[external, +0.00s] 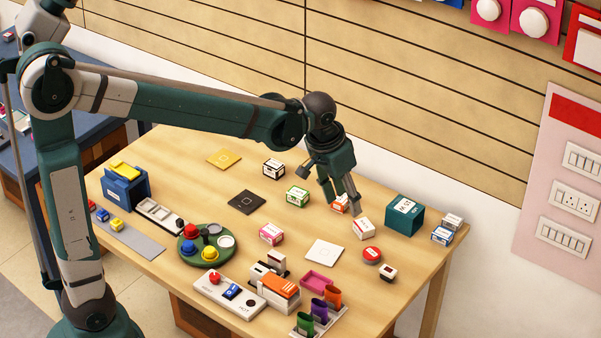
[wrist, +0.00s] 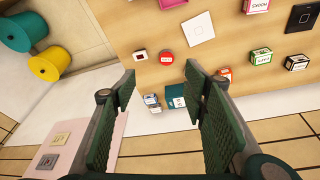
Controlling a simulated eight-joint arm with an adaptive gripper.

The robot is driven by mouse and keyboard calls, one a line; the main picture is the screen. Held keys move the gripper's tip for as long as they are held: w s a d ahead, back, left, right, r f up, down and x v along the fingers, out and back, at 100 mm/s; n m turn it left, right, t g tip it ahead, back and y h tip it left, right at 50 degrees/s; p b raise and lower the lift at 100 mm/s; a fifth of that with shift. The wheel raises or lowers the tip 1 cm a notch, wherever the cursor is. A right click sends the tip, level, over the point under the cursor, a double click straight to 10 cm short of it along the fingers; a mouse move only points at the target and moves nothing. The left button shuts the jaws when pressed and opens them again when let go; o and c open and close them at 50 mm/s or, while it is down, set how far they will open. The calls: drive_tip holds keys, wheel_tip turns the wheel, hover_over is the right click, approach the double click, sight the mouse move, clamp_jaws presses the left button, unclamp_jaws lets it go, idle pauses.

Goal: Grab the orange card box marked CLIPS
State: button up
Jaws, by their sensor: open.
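A small orange-red and white box (external: 340,204) stands on the wooden table in the external view, partly hidden by my gripper's fingers. Its lettering is too small to read, so I cannot confirm the CLIPS mark. An orange-red box also shows in the wrist view (wrist: 225,73), just right of the right finger and partly covered by it. My gripper (external: 345,206) points down near this box, with its fingers apart. In the wrist view my gripper (wrist: 160,78) is open with nothing held between the fingers.
A green box (external: 297,197), a pink box (external: 271,234) and a teal box (external: 404,214) are around. A red round tin (external: 372,255) lies nearer the front. The slatted wall is behind the table.

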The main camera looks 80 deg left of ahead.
drive_tip(key=w+a+f+n+g+p, duration=0.1)
drive_tip(key=w+a+f, duration=0.25)
drive_tip(key=a, duration=0.45)
drive_tip(key=w+a+f+n+g+p, duration=0.1)
drive_tip(key=w+a+f, duration=0.1)
drive_tip(key=a+f, duration=0.5)
drive_tip(key=n+g+h+p, duration=0.1)
drive_tip(key=n+p, duration=0.1)
hover_over(342, 198)
drive_tip(key=f, duration=0.7)
drive_tip(key=shift+d+f, duration=0.3)
drive_tip(key=shift+d, duration=0.05)
drive_tip(key=shift+s+a+f, duration=0.1)
drive_tip(key=shift+a+f, duration=0.25)
drive_tip(key=shift+f, duration=1.25)
drive_tip(key=shift+a+f+b, duration=0.1)
drive_tip(key=shift+f+b, duration=0.4)
drive_tip(key=shift+f, duration=2.15)
